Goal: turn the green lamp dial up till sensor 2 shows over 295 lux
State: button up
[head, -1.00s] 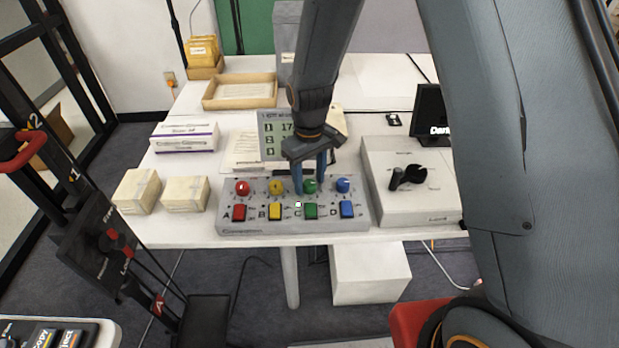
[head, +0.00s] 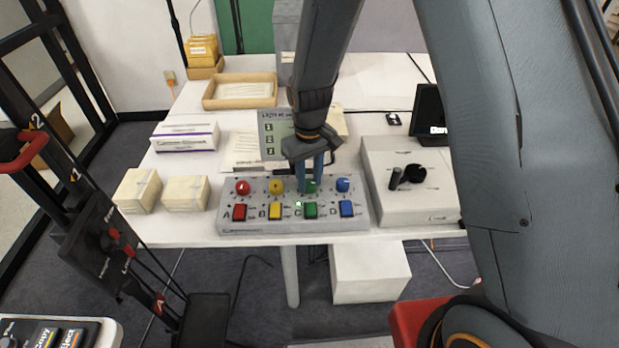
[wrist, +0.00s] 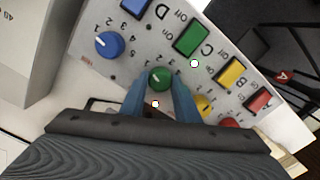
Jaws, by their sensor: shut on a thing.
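The grey control panel (head: 292,227) has a row of red, yellow, green and blue dials above rocker switches in matching colours. My gripper (head: 311,188) is pointed down over the green dial (wrist: 159,79), with its blue fingers closed on either side of it. In the wrist view the green dial sits between the fingertips (wrist: 161,91), and its white pointer mark shows. A small green light is lit by the green switch (head: 311,210), marked C. The sensor display (head: 270,134) stands behind the panel. Its row numbers show, but my arm hides the readings, including sensor 2's.
The blue dial (head: 343,185) and yellow dial (head: 276,187) stand close on either side of the green one. A grey box with a black knob (head: 415,170) is to the right. Two cream boxes (head: 186,193) are to the left.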

aim_at(309, 182)
jog(key=m+p, duration=0.1)
jog(key=m, duration=0.5)
dwell(0.3)
jog(key=shift+w+m, duration=0.1)
jog(key=shift+m, duration=0.2)
jog(key=o, duration=1)
jog(key=shift+o, duration=0.2)
jog(key=shift+r+b, duration=0.55)
jog(key=shift+r, duration=3.4)
